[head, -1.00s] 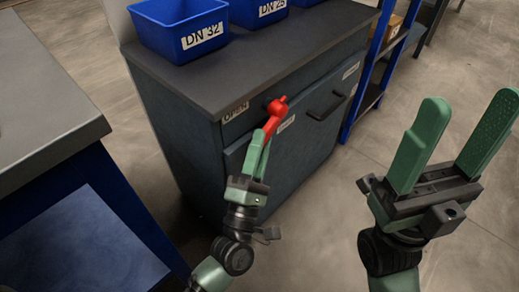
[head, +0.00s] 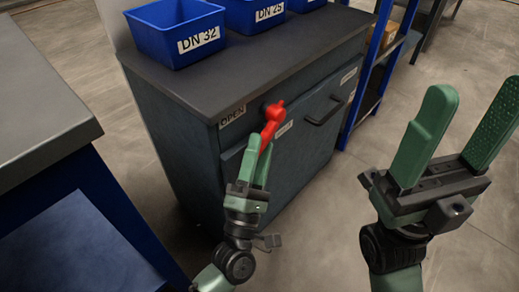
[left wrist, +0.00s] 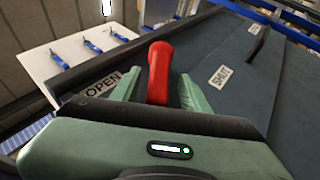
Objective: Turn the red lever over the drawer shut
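The red lever (head: 269,131) is on the front of the dark cabinet, near its top edge. It slants down and slightly left from its pivot, between the OPEN label (head: 232,115) and a second label, which reads SHUT in the left wrist view (left wrist: 219,76). My left gripper (head: 252,160) is around the lever's lower end. In the left wrist view the lever (left wrist: 159,72) stands between the two spread fingers, with gaps showing on both sides. The drawer front (head: 295,150) looks closed. My right gripper (head: 468,125) is open and empty, away from the cabinet.
A black handle (head: 325,108) sticks out right of the lever. Blue bins (head: 178,35) stand on the cabinet top (head: 255,68). A grey-topped table (head: 40,125) is at the left. A blue shelf rack (head: 368,75) stands to the right. The floor in front is clear.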

